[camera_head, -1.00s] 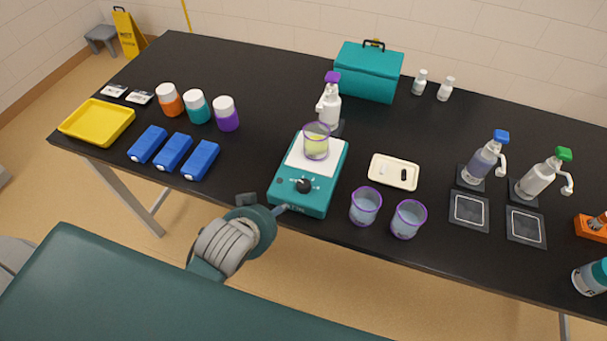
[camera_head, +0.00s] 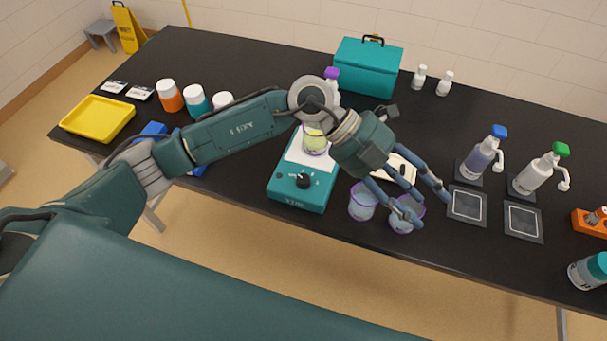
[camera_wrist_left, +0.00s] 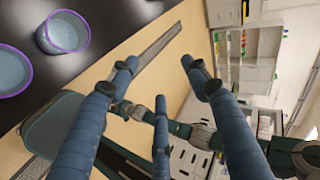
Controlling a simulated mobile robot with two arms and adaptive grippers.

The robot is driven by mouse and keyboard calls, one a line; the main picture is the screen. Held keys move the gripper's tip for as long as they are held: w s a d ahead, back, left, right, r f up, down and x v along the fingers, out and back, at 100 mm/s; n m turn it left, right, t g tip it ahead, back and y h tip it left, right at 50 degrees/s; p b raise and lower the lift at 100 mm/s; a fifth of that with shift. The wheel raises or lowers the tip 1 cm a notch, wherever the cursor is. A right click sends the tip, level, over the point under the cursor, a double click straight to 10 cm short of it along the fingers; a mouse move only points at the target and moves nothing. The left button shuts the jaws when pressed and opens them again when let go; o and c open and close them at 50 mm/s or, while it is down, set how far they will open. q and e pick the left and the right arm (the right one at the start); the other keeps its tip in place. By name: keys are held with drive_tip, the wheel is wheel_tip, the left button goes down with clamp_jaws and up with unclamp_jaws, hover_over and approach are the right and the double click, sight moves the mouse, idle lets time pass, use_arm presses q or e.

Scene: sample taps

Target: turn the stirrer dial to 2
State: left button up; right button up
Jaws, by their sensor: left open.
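The teal stirrer (camera_head: 296,190) stands at the table's front edge. Its black dial (camera_head: 303,181) is on the front panel, and the dial's setting is too small to read. A beaker with yellowish liquid (camera_head: 314,143) stands on its white plate, partly behind my arm. My left gripper (camera_head: 425,208) is open and empty, to the right of the stirrer, above or in front of the two purple-rimmed cups. In the left wrist view its fingers (camera_wrist_left: 160,75) are spread with nothing between them. My right gripper is not in view.
Two purple-rimmed cups (camera_head: 361,205) stand right of the stirrer, one partly hidden by my fingers. A cream tray (camera_head: 411,163) lies behind my gripper. Pump bottles (camera_head: 484,160) and dark square pads (camera_head: 467,204) are farther right. Blue boxes at left are partly covered by my arm.

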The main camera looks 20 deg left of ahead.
use_arm(q)
drive_tip(key=w+a+f+y, duration=0.3)
drive_tip(key=a+f+y, duration=0.15)
drive_tip(key=a, duration=0.35)
drive_tip(key=n+t+y, duration=0.2)
drive_tip(key=n+y, duration=0.1)
drive_tip(key=y, duration=0.4)
hover_over(303, 179)
drive_tip(key=f, duration=0.2)
wheel_tip(303, 179, down, 9)
drive_tip(key=p, duration=0.4)
drive_tip(key=shift+f, duration=0.5)
drive_tip(key=shift+c, duration=0.5)
drive_tip(key=c, duration=1)
drive_tip(key=shift+c, duration=0.2)
